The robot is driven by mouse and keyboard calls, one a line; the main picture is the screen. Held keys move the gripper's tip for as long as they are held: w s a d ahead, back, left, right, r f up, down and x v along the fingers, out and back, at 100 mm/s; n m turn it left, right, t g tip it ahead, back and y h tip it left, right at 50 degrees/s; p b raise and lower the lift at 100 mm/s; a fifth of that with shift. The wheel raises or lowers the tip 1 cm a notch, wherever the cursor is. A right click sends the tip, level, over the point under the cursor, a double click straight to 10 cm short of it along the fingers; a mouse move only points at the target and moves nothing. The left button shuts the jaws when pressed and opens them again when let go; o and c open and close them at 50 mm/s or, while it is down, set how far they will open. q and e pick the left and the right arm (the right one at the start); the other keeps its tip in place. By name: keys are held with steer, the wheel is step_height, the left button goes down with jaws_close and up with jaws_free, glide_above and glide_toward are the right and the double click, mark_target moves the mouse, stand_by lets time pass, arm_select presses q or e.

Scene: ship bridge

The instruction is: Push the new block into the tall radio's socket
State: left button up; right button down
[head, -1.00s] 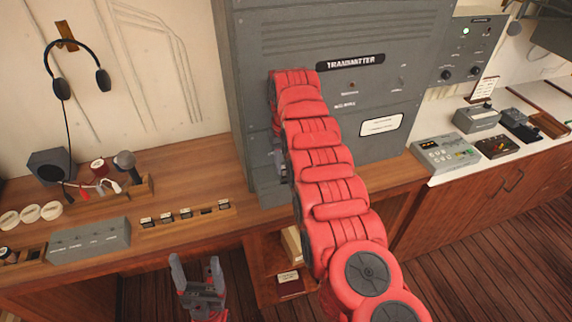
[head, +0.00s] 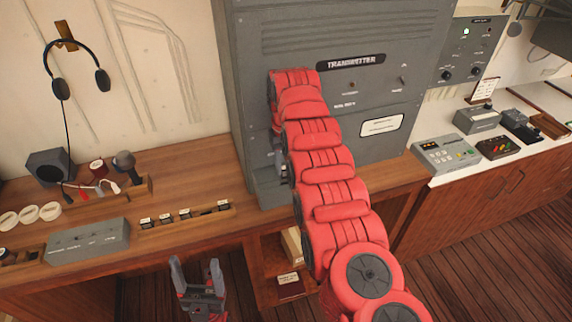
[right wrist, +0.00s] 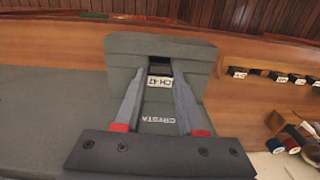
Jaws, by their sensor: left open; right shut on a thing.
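The tall radio, a grey cabinet marked TRANSMITTER (head: 251,45), stands on the wooden desk in the head view. In the right wrist view its grey lower part (right wrist: 200,50) has a dark socket opening (right wrist: 160,63) and CRYSTAL lettering. The new block, with a white CH 47 label (right wrist: 160,81), is between the fingertips of my right gripper (right wrist: 158,75), lined up with the opening. How deep it sits is unclear. My right arm covers the socket in the head view. My left gripper (head: 198,277) is open and empty in front of the desk.
A wooden rack with several small blocks (head: 185,215) and a grey box (head: 88,242) are on the desk to the left. A microphone (head: 124,162) stands behind them. A grey keypad box (head: 446,153) is on the white counter at right.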

steer(key=shift+f+b, duration=1.45)
steer(key=shift+b, duration=0.6)
stand_by(2.5)
steer(key=shift+f+b, duration=0.15)
steer(key=shift+b, duration=0.35)
stand_by(1.0)
steer(key=shift+c, duration=2.2)
jaws_free()
steer(key=shift+r, duration=0.6)
step_height(320, 180, up, 3)
steer(key=shift+d+r+p, duration=0.1)
steer(key=shift+r+p, duration=0.1)
steer(key=shift+p, duration=0.2)
step_height(320, 180, up, 13)
steer(key=p, duration=1.3)
